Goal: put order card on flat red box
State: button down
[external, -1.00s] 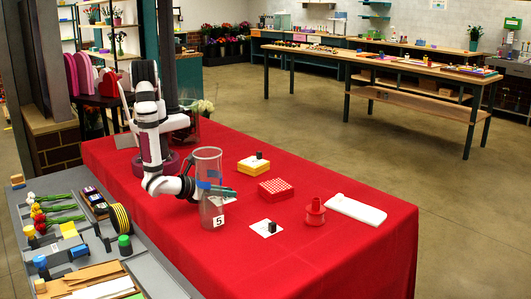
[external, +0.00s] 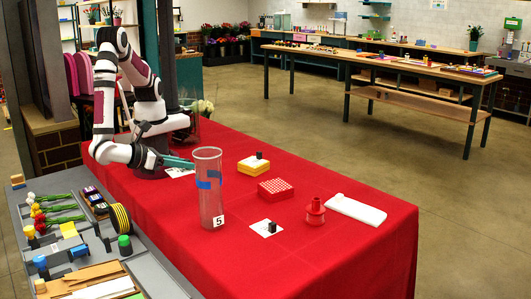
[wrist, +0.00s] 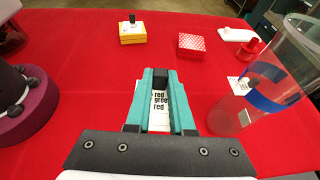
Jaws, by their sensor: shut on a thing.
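My gripper (external: 180,163) with teal fingers is shut on the order card (wrist: 158,101). The card is white, printed "red", "gree" and "red", with a dark block (wrist: 160,76) between the fingertips. In the external view the card (external: 180,172) shows just under the fingers, left of the clear cylinder; I cannot tell its height above the cloth. The flat red box (external: 275,188) has a white-dotted top and sits on the red cloth to the right of my gripper. In the wrist view the box (wrist: 192,46) is ahead and slightly right, apart from the card.
A tall clear cylinder (external: 208,205) with blue tape and label 5 stands close right of my gripper. A yellow box (external: 253,167) carries another card and dark block. Another card (external: 266,228), a red spool (external: 315,212) and a white slab (external: 356,209) lie farther right.

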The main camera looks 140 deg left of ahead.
notch_tip(320, 180, up, 8)
jog(key=shift+f, duration=0.15)
jog(key=w+a+m+t, duration=0.1)
jog(key=w+a, duration=0.7)
jog(key=a, duration=0.3)
jog(key=m+t+h, duration=0.1)
jog(key=m+t, duration=0.1)
jog(key=t, duration=0.1)
send_over(280, 185)
jog(key=shift+m, duration=0.3)
notch_tip(280, 185, down, 15)
jog(key=shift+s+f, duration=0.1)
jog(key=shift+f, duration=0.05)
jog(key=c, duration=0.8)
grip_release()
jog(key=shift+f, duration=0.1)
